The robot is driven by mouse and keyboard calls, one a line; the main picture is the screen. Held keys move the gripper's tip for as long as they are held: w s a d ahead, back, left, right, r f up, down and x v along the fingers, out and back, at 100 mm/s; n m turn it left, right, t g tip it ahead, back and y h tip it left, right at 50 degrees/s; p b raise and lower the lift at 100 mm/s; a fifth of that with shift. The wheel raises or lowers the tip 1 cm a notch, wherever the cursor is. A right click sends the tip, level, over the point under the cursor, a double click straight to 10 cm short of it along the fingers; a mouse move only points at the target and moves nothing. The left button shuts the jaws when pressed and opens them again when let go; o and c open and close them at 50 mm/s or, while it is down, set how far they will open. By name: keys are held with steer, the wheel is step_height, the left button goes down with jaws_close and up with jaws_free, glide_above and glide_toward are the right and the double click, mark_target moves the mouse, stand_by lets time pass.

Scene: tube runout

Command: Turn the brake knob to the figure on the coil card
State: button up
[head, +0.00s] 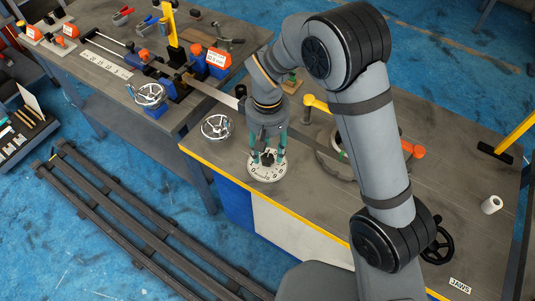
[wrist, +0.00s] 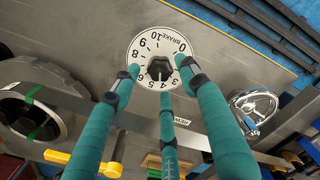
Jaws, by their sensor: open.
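The brake knob (wrist: 160,68) is a dark knob at the middle of a white round dial marked BRAKE (wrist: 152,34). Figures ring the dial, with 0, 10 and 9 readable; some are hidden behind my fingers. In the head view the dial (head: 268,174) lies near the yellow front edge of the bench. My gripper (head: 268,157) points down over the dial, its teal fingers open around the knob. I cannot tell whether they touch it. The wrist view shows the fingertips (wrist: 160,78) spread about the knob. The knob's setting is too small to read. I cannot make out the coil card.
A silver handwheel (head: 216,127) stands left of the dial, and another (head: 150,94) sits on the far bench. A white roll (head: 491,204) stands at right.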

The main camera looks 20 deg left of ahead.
steer(key=shift+f+m+b, duration=0.2)
steer(key=shift+m+b, duration=0.1)
steer(key=shift+m, duration=0.7)
steer(key=shift+r+m, duration=0.25)
steer(key=shift+m, duration=0.45)
steer(key=shift+f, duration=0.15)
steer(key=shift+f+b, duration=0.95)
steer(key=shift+b, duration=0.05)
steer(key=c, duration=0.4)
